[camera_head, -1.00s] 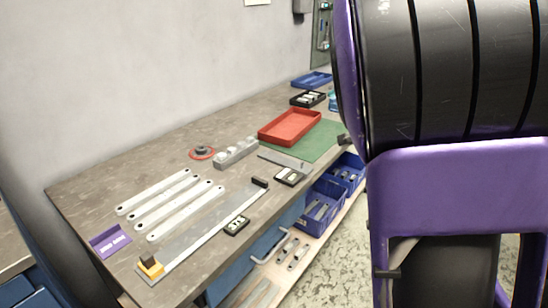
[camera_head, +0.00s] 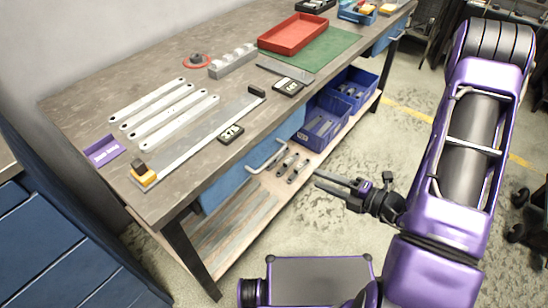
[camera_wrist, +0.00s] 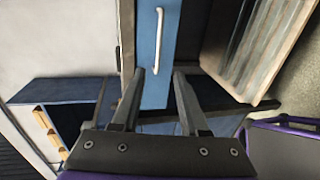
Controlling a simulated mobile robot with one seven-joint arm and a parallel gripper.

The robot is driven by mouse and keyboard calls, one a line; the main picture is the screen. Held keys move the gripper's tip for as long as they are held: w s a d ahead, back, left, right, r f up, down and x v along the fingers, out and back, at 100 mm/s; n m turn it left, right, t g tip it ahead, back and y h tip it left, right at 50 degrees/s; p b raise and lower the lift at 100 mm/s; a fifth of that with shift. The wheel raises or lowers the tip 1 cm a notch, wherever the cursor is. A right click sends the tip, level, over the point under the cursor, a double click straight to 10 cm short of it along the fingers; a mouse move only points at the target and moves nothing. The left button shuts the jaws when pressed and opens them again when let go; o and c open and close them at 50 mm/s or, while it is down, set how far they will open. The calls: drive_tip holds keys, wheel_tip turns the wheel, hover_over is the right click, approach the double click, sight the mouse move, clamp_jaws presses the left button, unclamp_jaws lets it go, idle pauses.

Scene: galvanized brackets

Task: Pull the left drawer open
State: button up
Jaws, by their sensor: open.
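The left drawer (camera_head: 225,186) has a blue front under the bench top and looks closed. In the wrist view the blue drawer front (camera_wrist: 150,82) and the handle (camera_wrist: 157,40) lie beyond the fingertips (camera_wrist: 159,72), with the handle roughly in line with the gap between the fingers.
The workbench (camera_head: 75,98) carries white bars, a steel rule, a grey block and a red tray (camera_head: 293,34). Blue bins (camera_head: 323,122) and brackets lie on the lower shelf (camera_head: 300,160). A blue cabinet (camera_head: 50,250) stands at left. The floor before the bench is open.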

sight(274, 159)
drive_tip(key=b+x, duration=0.1)
drive_tip(key=x, duration=1.6)
drive_tip(key=shift+w+r+b, duration=0.1)
drive_tip(key=shift+w+b, duration=0.15)
drive_tip(key=shift+b, duration=0.1)
clamp_jaws()
idle(0.5)
